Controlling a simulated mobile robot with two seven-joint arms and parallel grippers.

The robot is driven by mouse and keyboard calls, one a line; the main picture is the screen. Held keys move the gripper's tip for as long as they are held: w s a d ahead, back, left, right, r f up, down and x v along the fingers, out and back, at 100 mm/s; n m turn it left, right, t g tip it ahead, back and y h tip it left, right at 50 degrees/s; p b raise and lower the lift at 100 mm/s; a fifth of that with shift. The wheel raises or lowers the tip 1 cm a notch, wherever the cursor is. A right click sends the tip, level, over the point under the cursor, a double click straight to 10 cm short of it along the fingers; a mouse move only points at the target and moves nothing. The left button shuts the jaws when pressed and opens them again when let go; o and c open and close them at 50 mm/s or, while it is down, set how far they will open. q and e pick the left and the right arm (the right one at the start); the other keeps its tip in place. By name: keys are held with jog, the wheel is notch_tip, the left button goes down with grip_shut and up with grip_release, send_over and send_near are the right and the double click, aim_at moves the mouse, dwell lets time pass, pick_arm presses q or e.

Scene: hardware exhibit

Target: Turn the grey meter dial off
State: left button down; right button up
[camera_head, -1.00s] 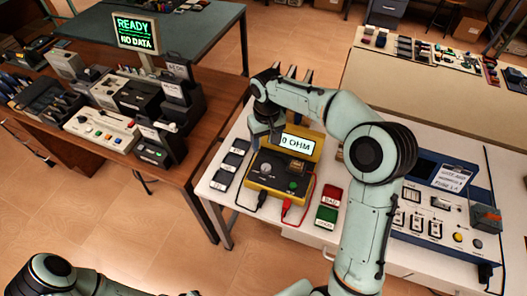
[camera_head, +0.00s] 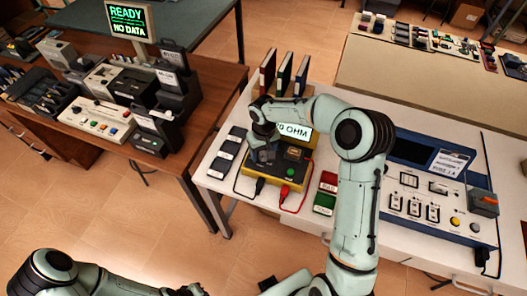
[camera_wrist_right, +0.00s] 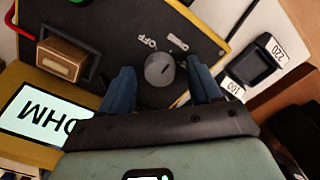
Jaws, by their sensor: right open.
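The yellow meter (camera_head: 283,199) with a black face stands on the white table, and its lit screen (camera_head: 295,131) shows an OHM reading, partly covered by my arm. In the right wrist view its round grey dial (camera_wrist_right: 159,69) sits on the black face (camera_wrist_right: 100,25), with "OFF" and another label printed beside it. My right gripper (camera_head: 263,155) is over the dial in the head view and hides it there. In the wrist view the open right gripper (camera_wrist_right: 161,80) has one blue-grey finger on each side of the dial, with gaps showing.
Black and red plugs with cables (camera_head: 284,190) are at the meter's front. Labelled dark blocks (camera_head: 220,165) lie left of it, red and green blocks (camera_head: 325,201) right. Upright binders (camera_head: 284,73) stand behind. A blue-white console (camera_head: 433,190) fills the table's right.

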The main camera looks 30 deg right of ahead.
jog(key=c, duration=1)
jog(key=shift+c, duration=0.2)
jog(key=shift+n, duration=0.3)
jog(key=n, duration=0.4)
jog(key=shift+p, duration=0.4)
pick_arm(q)
jog(key=shift+w+r+p, duration=0.35)
jog(key=shift+w+r, duration=0.6)
jog(key=shift+r, duration=0.05)
pick_arm(e)
jog(key=shift+n, duration=2.2)
